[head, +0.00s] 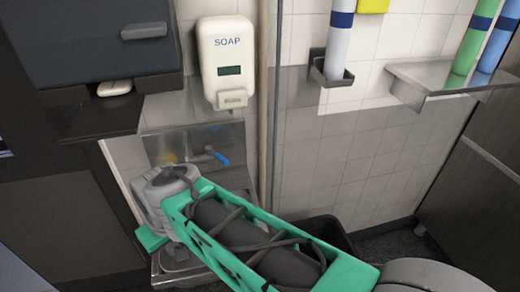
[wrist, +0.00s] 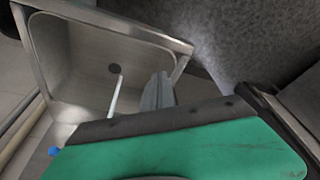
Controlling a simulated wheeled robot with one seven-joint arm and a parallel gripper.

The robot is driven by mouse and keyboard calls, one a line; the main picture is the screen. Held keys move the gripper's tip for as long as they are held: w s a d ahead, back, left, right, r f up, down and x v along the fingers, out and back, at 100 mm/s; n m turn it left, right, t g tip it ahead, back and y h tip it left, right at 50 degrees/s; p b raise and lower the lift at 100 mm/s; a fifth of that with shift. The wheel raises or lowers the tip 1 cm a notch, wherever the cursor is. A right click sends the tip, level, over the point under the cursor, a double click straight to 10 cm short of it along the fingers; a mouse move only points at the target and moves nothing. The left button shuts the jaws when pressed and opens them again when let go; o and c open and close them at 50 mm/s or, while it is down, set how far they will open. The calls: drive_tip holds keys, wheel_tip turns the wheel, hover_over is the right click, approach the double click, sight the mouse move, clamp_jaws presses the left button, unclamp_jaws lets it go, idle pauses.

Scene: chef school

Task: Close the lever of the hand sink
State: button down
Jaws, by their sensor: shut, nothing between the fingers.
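The hand sink's blue lever (head: 221,159) sticks out to the right from the tap on the metal splashback. It also shows as a small blue piece (wrist: 54,151) at the lower left of the wrist view. The sink basin (wrist: 85,60) has a dark round drain, with a thin pale streak, perhaps running water, reaching towards it. My gripper (wrist: 158,92) is shut and empty, its grey fingers over the basin's edge, apart from the lever. In the head view my arm hides the fingers and most of the sink (head: 165,268).
A white soap dispenser (head: 225,62) hangs above the sink. A pipe (head: 270,100) runs down the wall beside it. A dark bin (head: 322,232) stands right of the sink. A dark cabinet (head: 95,45) is at left, and a metal shelf (head: 435,78) at right.

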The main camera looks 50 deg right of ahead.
drive_tip(key=w+d+r+m+g+p, duration=0.1)
drive_tip(key=w+d+r+m+p, duration=0.2)
drive_tip(key=d, duration=0.5)
drive_tip(key=n+t+y+p, duration=0.3)
drive_tip(key=t+y+p, duration=0.15)
drive_tip(key=p, duration=0.35)
approach(218, 158)
drive_tip(key=s+d, duration=0.2)
drive_tip(key=d, duration=0.3)
drive_tip(key=a+b+x, duration=0.1)
drive_tip(key=b+x, duration=0.3)
drive_tip(key=x, duration=0.5)
drive_tip(key=shift+s+g+y, duration=0.2)
drive_tip(key=shift+g+y, duration=0.15)
drive_tip(key=shift+y, duration=0.1)
drive_tip(key=shift+a, duration=0.1)
